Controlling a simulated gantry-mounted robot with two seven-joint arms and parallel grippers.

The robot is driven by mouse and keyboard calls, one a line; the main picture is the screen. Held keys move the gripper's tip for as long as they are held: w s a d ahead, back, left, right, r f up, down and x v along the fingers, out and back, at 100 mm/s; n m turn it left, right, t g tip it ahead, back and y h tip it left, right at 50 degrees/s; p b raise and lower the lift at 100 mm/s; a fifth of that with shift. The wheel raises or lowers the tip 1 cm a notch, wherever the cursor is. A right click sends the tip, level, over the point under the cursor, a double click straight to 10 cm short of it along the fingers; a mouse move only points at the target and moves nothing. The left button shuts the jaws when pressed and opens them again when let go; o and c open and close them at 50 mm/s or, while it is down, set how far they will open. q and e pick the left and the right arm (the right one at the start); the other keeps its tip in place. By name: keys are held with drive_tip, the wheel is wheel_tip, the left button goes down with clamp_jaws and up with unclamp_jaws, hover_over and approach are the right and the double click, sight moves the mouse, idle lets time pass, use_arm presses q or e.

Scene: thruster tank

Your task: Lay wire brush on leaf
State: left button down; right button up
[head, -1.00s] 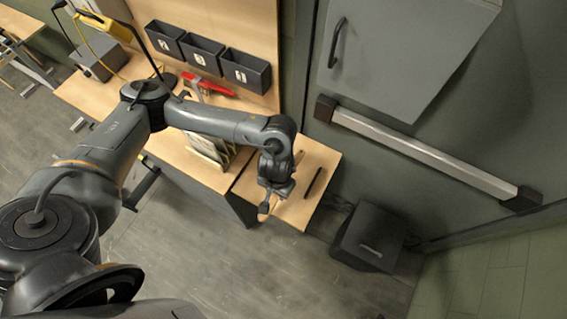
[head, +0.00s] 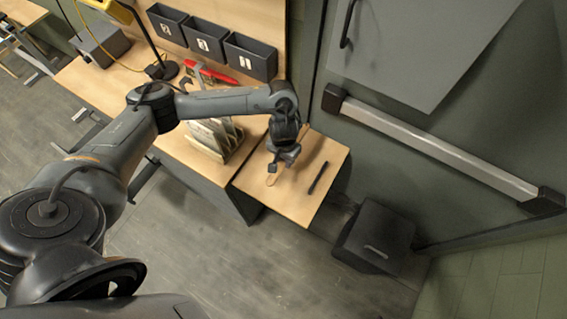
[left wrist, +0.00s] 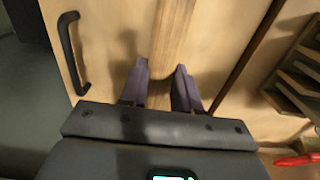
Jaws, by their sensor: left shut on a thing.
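The wire brush (left wrist: 172,40) shows as a long, pale wooden piece between the fingers of my left gripper (left wrist: 161,88) in the left wrist view. Its bristles cannot be made out. In the head view my left gripper (head: 278,167) is over the leaf (head: 297,206), the pale wooden panel at the bench's right end. It is shut on the brush, whose wooden end (head: 271,180) sticks out below the fingers. The leaf also fills much of the left wrist view (left wrist: 111,25). I cannot tell whether the brush touches it. My right gripper is not in view.
A black bar-shaped handle (head: 318,178) is on the leaf, right of the gripper. A slotted rack (head: 208,148) stands on the bench left of the leaf. Dark bins (head: 250,60) line the back panel. A black box (head: 374,237) stands on the floor.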

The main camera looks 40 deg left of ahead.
use_arm(q)
drive_tip(key=shift+f+b, duration=0.35)
drive_tip(key=shift+f, duration=1.5)
drive_tip(key=c, duration=0.8)
unclamp_jaws()
